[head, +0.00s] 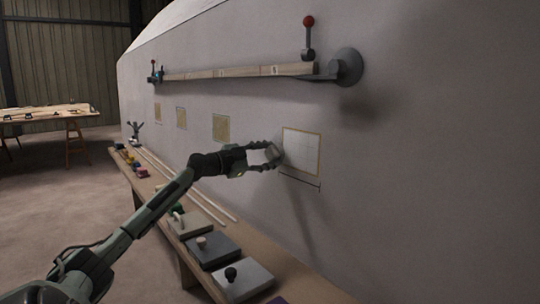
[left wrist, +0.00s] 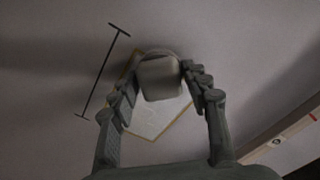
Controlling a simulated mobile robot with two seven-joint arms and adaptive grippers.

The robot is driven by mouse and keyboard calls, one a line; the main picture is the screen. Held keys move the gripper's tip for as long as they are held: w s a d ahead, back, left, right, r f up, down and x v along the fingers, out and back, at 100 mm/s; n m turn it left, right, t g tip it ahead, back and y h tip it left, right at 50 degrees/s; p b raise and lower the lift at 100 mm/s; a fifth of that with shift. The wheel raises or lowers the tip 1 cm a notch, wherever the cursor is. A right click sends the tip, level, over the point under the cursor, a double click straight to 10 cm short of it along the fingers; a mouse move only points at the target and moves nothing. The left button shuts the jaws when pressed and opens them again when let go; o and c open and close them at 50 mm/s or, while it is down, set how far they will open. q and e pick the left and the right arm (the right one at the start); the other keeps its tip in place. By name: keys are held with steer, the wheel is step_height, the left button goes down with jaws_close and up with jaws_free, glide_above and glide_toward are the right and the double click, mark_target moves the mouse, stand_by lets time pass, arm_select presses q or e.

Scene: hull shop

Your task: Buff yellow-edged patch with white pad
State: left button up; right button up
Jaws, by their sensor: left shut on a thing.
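The yellow-edged patch (head: 302,155) is a pale square with a thin yellow border on the grey hull wall. It also shows in the left wrist view (left wrist: 150,125), partly hidden behind the pad and fingers. My left gripper (head: 267,156) is shut on a pale grey-white pad (head: 273,152), at the patch's left edge in the head view. In the left wrist view the pad (left wrist: 159,79) sits between the fingertips and overlaps the patch. I cannot tell whether the pad touches the hull. My right gripper is not in view.
A long batten (head: 240,72) with red-knobbed clamps runs above the patch. Smaller tan patches (head: 221,128) are further left. A bench (head: 290,270) below carries several knobbed blocks (head: 213,250) and long rods (head: 185,185). A dark bracket line (head: 300,181) lies under the patch.

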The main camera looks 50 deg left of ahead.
arm_select(q)
steer(key=s+p, duration=0.2)
steer(key=s, duration=0.2)
steer(key=shift+s+a+r, duration=0.15)
steer(key=shift+s, duration=0.35)
steer(key=shift+s+a+p, duration=0.1)
steer(key=shift+s+p, duration=0.15)
steer(key=shift+p, duration=0.2)
steer(key=shift+s+a+p, duration=0.15)
steer(key=shift+s+p, duration=1.65)
steer(key=shift+s, duration=0.45)
